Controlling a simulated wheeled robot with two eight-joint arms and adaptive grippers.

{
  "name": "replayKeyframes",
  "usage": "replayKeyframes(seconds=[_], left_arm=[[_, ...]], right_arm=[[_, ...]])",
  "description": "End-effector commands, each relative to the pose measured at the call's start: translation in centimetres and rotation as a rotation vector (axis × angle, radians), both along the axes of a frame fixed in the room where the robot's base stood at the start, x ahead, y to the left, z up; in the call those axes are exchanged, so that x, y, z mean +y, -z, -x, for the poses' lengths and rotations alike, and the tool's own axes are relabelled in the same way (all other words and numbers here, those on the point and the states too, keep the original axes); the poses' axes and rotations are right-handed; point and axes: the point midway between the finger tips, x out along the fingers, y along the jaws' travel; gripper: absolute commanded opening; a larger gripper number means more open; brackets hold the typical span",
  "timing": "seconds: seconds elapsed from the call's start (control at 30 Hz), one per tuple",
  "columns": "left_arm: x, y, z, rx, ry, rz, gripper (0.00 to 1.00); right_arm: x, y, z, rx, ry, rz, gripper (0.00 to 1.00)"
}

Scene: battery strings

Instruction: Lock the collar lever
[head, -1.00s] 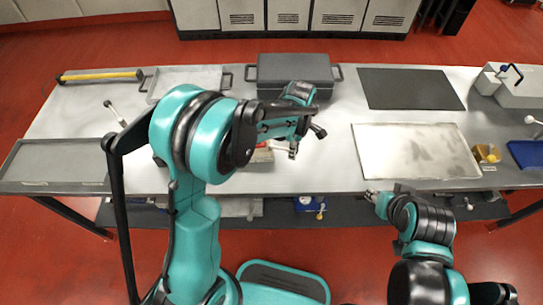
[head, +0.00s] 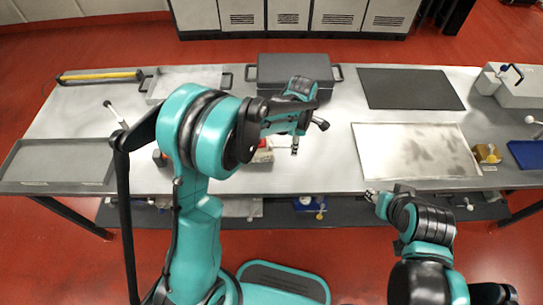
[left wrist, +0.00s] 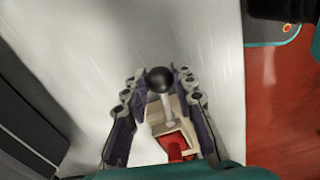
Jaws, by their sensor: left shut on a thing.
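My left gripper (head: 294,150) reaches over the middle of the table in the head view. In the left wrist view its two fingers (left wrist: 160,76) stand on either side of a lever (left wrist: 167,108) with a black ball knob (left wrist: 160,80), and it is shut on this lever. The lever rises from a beige block with a red part (left wrist: 177,148), partly hidden by the gripper. In the head view a small red and pale thing (head: 262,155) shows beside the left gripper, partly behind the arm. My right gripper (head: 371,196) is near the table's front edge, apart from the objects.
A dark lidded case (head: 295,68) stands at the back. A black mat (head: 410,88) and a pale metal plate (head: 415,150) lie to the right. A grey tray (head: 55,162) is at the left. A yellow block (head: 486,153) and a blue tray (head: 527,153) are at the far right.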

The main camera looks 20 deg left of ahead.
Motion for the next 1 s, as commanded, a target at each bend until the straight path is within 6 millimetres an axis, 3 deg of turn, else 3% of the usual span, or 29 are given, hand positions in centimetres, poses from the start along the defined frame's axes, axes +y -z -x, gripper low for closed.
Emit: replayKeyframes(seconds=[0.07, 0.1, 0.17, 0.57, 1.0], left_arm=[[0.0, 0.0, 0.0, -0.001, 0.001, 0.0, 0.0], [0.0, 0.0, 0.0, -0.001, 0.001, 0.0, 0.34], [0.0, 0.0, 0.0, 0.0, 0.001, 0.0, 0.45], [0.0, -0.7, 0.0, 0.0, 0.002, 0.0, 0.45], [0.0, -6.2, 0.0, 0.0, 0.002, 0.0, 0.45]], right_arm=[[0.0, 0.0, 0.0, 0.0, 0.0, 0.0, 0.4], [0.0, 0.0, 0.0, 0.0, 0.0, 0.0, 0.4], [0.0, 0.0, 0.0, 0.0, 0.0, 0.0, 0.4], [0.0, -0.5, 0.0, 0.0, 0.0, 0.0, 0.4], [0.0, -4.4, 0.0, 0.0, 0.0, 0.0, 0.4]])
